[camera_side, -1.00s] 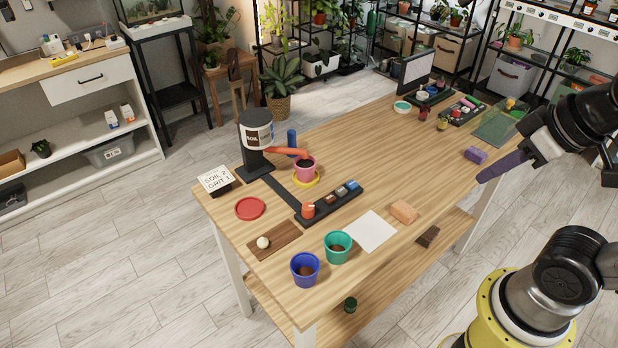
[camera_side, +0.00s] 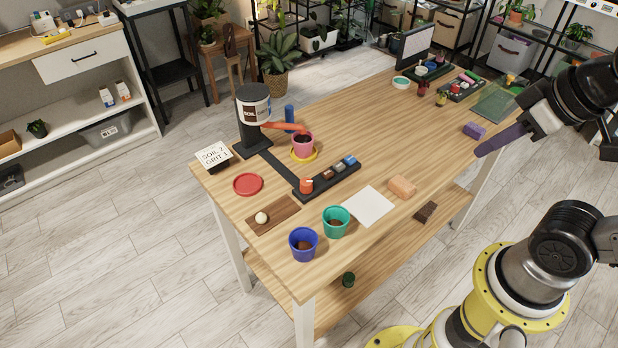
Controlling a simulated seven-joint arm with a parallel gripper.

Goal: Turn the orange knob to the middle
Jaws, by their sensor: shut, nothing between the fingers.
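The orange knob (camera_side: 306,186) sits at the left end of a black control bar (camera_side: 327,185) on the wooden table (camera_side: 385,150). Several other small pieces, brown, grey and blue, stand in a row along the same bar. Which way the orange knob points is too small to tell. My gripper (camera_side: 480,153), with long purple fingers, is shut and empty. It is over the table's right side, well apart from the knob.
A soil dispenser (camera_side: 254,108) with an orange arm stands over a pink pot (camera_side: 302,146). Blue (camera_side: 303,245) and teal (camera_side: 336,222) pots stand near the front edge. A white sheet (camera_side: 369,206), an orange block (camera_side: 402,187) and a purple block (camera_side: 474,130) lie between knob and gripper.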

